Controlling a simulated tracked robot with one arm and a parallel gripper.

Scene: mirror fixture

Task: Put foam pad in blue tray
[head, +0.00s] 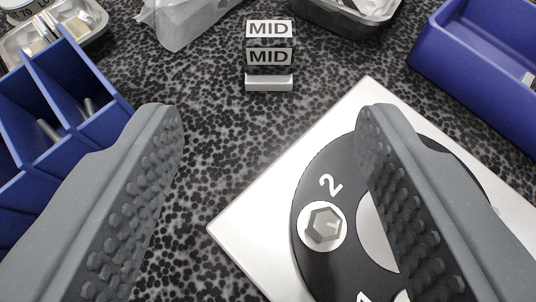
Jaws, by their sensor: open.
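My gripper (271,118) is open, with nothing between its ridged grey fingers. The left finger is over the speckled surface beside a divided blue holder, and the right finger is over a black disc on a white plate. A blue tray (470,75) with raised walls stands at the upper right, cut off by the frame edge, beyond the right finger. I cannot make out a foam pad for certain in this view.
The divided blue holder (62,75) at left contains metal pins. The white plate (243,235) carries the black disc (318,175) with a hex bolt. A MID block (269,55) stands upper middle. A white bag (185,22) and metal tins are behind. Speckled surface is clear centrally.

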